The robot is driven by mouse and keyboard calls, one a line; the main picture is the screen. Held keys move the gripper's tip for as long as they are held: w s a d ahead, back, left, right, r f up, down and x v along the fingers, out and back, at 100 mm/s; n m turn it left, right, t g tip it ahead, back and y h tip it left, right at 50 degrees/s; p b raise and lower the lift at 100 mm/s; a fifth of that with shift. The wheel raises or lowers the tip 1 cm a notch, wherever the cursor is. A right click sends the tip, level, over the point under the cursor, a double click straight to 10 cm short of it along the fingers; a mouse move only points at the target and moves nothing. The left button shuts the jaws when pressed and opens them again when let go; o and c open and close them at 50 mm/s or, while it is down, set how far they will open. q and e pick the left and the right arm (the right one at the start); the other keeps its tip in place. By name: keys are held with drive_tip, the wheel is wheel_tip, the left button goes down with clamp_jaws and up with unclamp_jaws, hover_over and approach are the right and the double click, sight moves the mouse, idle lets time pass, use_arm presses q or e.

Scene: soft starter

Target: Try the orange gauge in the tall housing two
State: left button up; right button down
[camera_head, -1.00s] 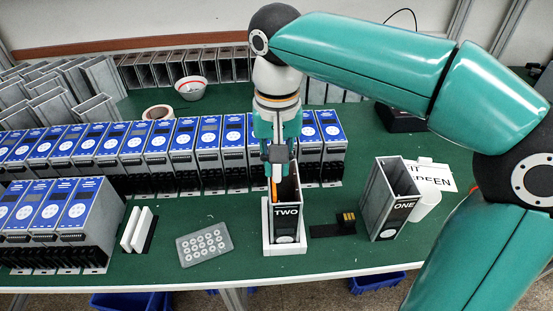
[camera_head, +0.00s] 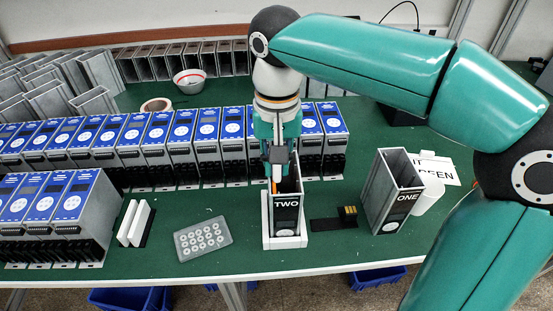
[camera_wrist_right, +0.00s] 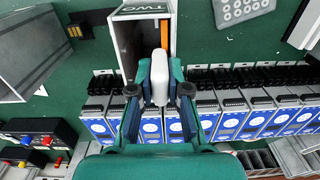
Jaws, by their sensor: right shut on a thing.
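The tall housing two (camera_head: 286,218) is an open-topped metal box with a black TWO label, upright in a white base (camera_head: 285,242). My right gripper (camera_head: 279,156) points down over its mouth; in the right wrist view the fingers (camera_wrist_right: 160,90) are shut on a white grip (camera_wrist_right: 161,68). The orange gauge (camera_wrist_right: 164,34) extends from this grip into the housing, near one side wall. In the head view only a sliver of orange (camera_head: 273,187) shows at the mouth; its lower end is hidden inside. My left gripper is out of view.
Housing one (camera_head: 389,200) stands to the right, by a black strip with a gold block (camera_head: 347,212). Rows of blue-faced units (camera_head: 130,140) stand behind and left. Green table shows between them.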

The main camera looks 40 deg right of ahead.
drive_tip(key=c, duration=1.1)
unclamp_jaws()
drive_tip(key=shift+o, duration=0.2)
wheel_tip(320, 180, up, 11)
drive_tip(key=shift+r, duration=0.4)
